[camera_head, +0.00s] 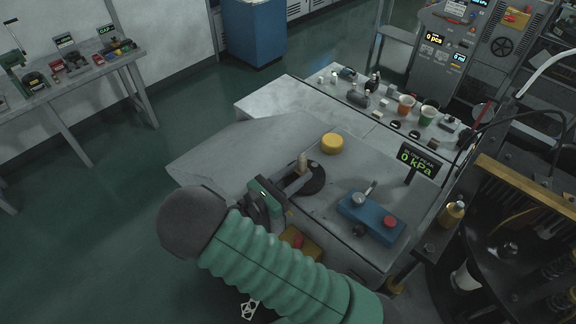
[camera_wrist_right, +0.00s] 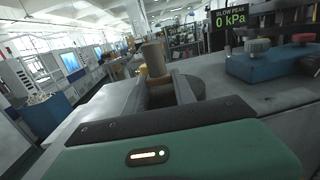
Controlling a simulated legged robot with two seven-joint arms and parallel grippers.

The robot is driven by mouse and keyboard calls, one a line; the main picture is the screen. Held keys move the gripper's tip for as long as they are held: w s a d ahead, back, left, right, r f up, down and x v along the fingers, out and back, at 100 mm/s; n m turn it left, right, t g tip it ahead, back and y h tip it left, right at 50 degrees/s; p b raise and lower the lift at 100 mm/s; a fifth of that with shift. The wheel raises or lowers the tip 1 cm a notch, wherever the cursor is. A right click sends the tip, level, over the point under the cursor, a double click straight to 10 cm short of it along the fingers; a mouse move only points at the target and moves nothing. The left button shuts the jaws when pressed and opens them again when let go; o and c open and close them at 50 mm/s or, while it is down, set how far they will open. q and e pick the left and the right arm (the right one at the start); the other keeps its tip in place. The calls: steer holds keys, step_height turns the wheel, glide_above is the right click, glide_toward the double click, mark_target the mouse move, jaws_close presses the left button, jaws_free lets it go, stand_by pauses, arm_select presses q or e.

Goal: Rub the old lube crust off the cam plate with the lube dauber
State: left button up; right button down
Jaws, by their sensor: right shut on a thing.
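My right gripper (camera_head: 298,181) is shut on the lube dauber (camera_head: 303,158), whose tan, rounded top stands upright above the fingers. The dauber also shows in the right wrist view (camera_wrist_right: 153,58), between the two grey fingers (camera_wrist_right: 160,92). A dark round plate, apparently the cam plate (camera_head: 316,184), lies on the grey bench directly below and around the dauber. The gripper covers part of it. I cannot tell whether the dauber's lower end touches the plate, and I cannot make out the crust. My left gripper is not in view.
A yellow round piece (camera_head: 332,144) sits just behind the plate. A blue box (camera_head: 371,219) with a lever and red knob stands to the right, near a display reading 0 kPa (camera_head: 417,161). Cups (camera_head: 406,104) and small parts line the back. The bench's left side is clear.

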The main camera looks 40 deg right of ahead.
mark_target(309, 187)
steer(key=shift+s+d, duration=0.1)
steer(key=shift+s, duration=0.4)
steer(key=shift+s+d+p, duration=0.1)
steer(key=shift+s+p, duration=0.35)
steer(key=shift+s, duration=0.3)
steer(key=shift+s+f+p, duration=0.1)
steer(key=shift+s+p, duration=0.2)
steer(key=shift+s, duration=0.95)
steer(key=shift+p, duration=0.3)
steer(key=shift+w, duration=0.35)
steer(key=w, duration=0.3)
steer(key=shift+w, duration=0.25)
steer(key=shift+w+a+b, duration=0.15)
steer(key=shift+w+b, duration=0.05)
steer(key=shift+w, duration=0.95)
steer(key=shift+w+a+b, duration=0.15)
steer(key=shift+w, duration=1)
